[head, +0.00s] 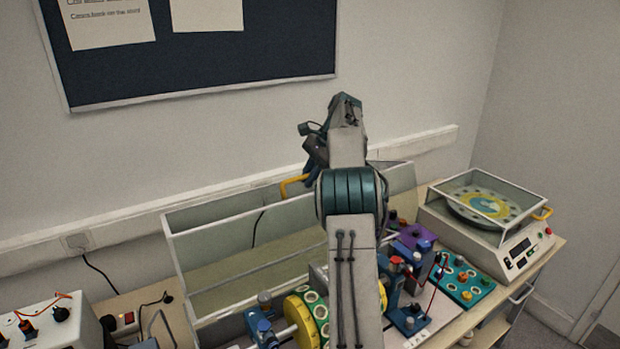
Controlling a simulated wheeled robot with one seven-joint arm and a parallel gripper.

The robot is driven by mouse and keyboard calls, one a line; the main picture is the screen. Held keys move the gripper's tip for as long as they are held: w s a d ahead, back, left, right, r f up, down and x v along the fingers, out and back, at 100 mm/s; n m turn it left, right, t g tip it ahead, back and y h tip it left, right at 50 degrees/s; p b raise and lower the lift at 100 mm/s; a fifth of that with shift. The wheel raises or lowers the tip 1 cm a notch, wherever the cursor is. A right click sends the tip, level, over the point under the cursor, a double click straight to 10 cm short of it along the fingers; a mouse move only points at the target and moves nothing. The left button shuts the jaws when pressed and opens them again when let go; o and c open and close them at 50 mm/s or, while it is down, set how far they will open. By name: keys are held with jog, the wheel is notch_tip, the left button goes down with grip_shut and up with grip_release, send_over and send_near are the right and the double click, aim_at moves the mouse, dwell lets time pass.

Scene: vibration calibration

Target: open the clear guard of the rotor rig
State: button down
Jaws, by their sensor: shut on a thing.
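The rotor rig's clear guard (210,250) has a white frame and stands tilted up behind the rotor, clear of its top. Its yellow handle (294,184) is at the guard's upper edge. My gripper (310,176) is at this handle, shut on it; the fingertips are partly hidden by my arm. The rotor (308,318), with yellow-green discs, lies uncovered in front, partly hidden behind my arm. Blue bearing blocks (259,327) stand beside it.
A balance-like device (485,230) with its own clear lid and yellow handle stands at the right. A teal board with knobs (466,280) lies beside it. A white box (45,322) with cables is at the left. The wall and trunking (120,228) are close behind the guard.

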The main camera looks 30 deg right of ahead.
jog(key=shift+w+f, duration=0.15)
jog(key=shift+w, duration=0.5)
jog(key=c, duration=1.4)
grip_release()
jog(key=shift+g, duration=0.3)
jog(key=shift+c, duration=0.2)
jog(key=shift+s, duration=0.1)
